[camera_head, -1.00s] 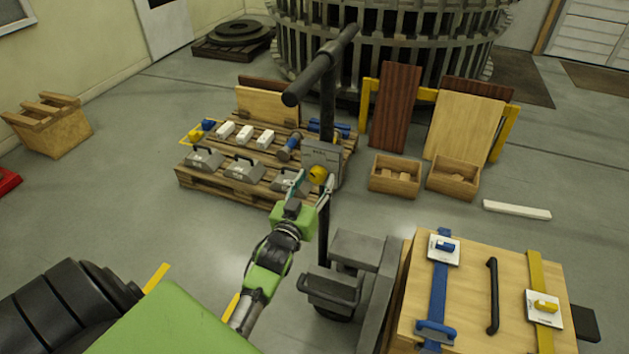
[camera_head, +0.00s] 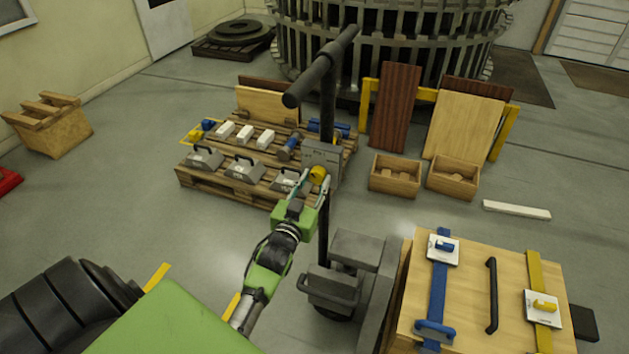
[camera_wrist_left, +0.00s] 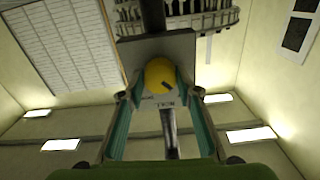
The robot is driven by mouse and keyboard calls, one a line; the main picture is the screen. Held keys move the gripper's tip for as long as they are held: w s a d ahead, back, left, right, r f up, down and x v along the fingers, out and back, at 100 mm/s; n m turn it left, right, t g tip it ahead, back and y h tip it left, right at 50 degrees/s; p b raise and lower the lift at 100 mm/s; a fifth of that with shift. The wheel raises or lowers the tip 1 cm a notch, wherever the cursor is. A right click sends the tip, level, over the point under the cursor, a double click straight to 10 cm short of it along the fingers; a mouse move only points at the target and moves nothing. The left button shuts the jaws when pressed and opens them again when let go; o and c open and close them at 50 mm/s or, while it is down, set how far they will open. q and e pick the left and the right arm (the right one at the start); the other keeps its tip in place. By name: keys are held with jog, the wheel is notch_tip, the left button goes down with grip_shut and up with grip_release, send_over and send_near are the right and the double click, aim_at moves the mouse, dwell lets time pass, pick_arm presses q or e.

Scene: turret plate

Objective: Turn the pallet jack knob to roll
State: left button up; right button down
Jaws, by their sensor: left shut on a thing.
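The yellow round knob (camera_head: 318,173) sits on the grey plate (camera_head: 322,153) on the dark upright handle post of the pallet jack (camera_head: 328,100). The wrist view shows the knob (camera_wrist_left: 160,73) from close up, with a short dark pointer mark running from its middle towards the lower right. My left gripper (camera_head: 314,182) is shut on the knob, one finger on each side. It also shows in the wrist view (camera_wrist_left: 160,82). My right gripper is not in view.
A wooden pallet (camera_head: 195,179) with grey handled blocks and white blocks stands behind. A wooden crate (camera_head: 470,310) with blue and yellow straps is at lower right. Two small wooden boxes (camera_head: 394,182) stand on the floor to the right. Grey floor is open at left.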

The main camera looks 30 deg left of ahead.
pick_arm(q)
jog(key=m, duration=0.4)
jog(key=shift+p, duration=0.35)
jog(key=shift+m, duration=2.1)
jog(key=o, duration=1.1)
jog(key=shift+s, duration=0.1)
jog(key=shift+s+d+f, duration=0.1)
jog(key=shift+s, duration=0.2)
jog(key=v, duration=1.1)
jog(key=shift+s, duration=0.1)
